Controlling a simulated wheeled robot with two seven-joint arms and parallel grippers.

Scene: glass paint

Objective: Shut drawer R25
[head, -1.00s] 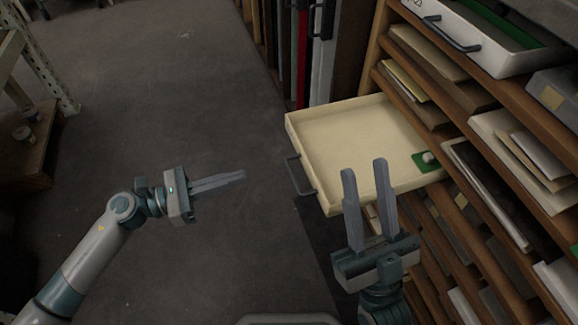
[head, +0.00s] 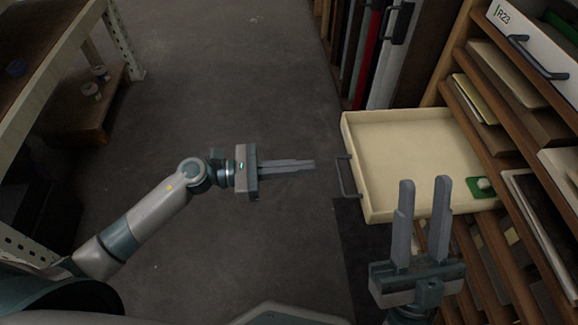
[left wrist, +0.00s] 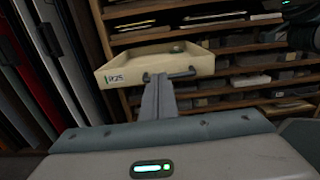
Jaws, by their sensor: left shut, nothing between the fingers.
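Drawer R25 (head: 420,160) is a cream, shallow drawer standing well out of the wooden rack. Its label shows in the left wrist view (left wrist: 116,78), beside its dark bar handle (head: 346,177). A small green pad with a pale round knob (head: 483,186) lies inside it near the rack. My left gripper (head: 314,164) is shut and empty. It points at the drawer front from the left, with a gap to the handle in the head view. My right gripper (head: 424,182) is open and empty, its fingers pointing up, overlapping the drawer's near edge in the picture.
The wooden rack (head: 463,50) holds stacked sheets on its shelves. Above, white drawer R23 (head: 530,45) also stands out. Upright coloured panels (head: 367,60) stand behind the drawer. A metal shelf unit (head: 127,45) is at the left. The floor between is clear.

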